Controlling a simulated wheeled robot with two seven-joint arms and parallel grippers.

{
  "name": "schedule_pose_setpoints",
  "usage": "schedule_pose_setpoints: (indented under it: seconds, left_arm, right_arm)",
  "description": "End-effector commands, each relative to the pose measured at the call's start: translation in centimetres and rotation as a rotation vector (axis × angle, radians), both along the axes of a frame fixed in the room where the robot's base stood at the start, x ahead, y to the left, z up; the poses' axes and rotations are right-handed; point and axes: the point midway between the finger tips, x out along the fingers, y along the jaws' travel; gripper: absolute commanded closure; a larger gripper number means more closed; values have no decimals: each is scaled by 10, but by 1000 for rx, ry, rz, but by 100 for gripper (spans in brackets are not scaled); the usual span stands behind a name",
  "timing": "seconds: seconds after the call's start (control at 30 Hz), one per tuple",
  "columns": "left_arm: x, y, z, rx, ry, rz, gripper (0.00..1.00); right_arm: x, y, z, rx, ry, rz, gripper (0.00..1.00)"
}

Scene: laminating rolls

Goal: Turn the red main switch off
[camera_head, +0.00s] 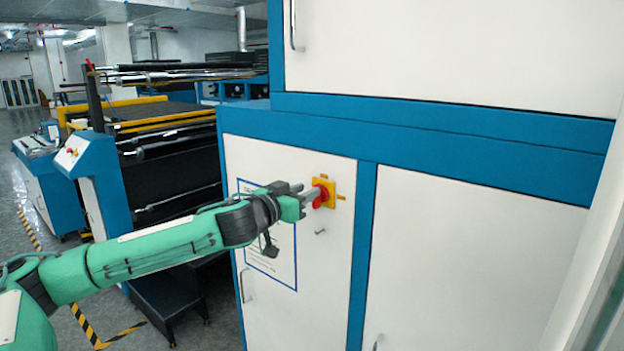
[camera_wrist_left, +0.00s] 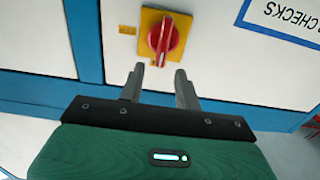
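The red main switch (camera_head: 320,195) is a red rotary knob on a yellow square plate (camera_head: 331,190), mounted on the white door of the blue-framed cabinet. In the left wrist view the red knob (camera_wrist_left: 163,38) has its raised handle lying roughly along the picture's vertical. My left gripper (camera_head: 306,194) is at the switch in the head view. In the left wrist view its two fingers (camera_wrist_left: 158,80) are spread apart, with the lower end of the handle between or just beyond their tips. Contact cannot be told. My right gripper is in neither view.
A framed notice (camera_head: 268,255) is on the door left of the switch, partly behind my left arm. A small door latch (camera_head: 320,232) sits below the switch. A roller machine (camera_head: 165,135) stands at the left. White cabinet panels (camera_head: 465,250) fill the right.

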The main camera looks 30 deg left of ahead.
Motion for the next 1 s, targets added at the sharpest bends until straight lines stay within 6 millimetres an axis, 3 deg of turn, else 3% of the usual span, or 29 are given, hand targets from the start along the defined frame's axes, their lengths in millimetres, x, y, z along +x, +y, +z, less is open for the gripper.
schedule_pose_setpoints:
  seconds: [0.23,0.63,0.8,1.0]
  left_arm:
    - [28,-2,2,-1,0,1,66]
    - [34,-3,0,2,0,1,66]
    - [34,-3,0,1,0,1,98]
    - [34,-3,0,3,0,1,100]
  right_arm:
    - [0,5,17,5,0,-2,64]
    - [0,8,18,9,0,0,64]
    - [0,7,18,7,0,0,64]
    - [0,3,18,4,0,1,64]
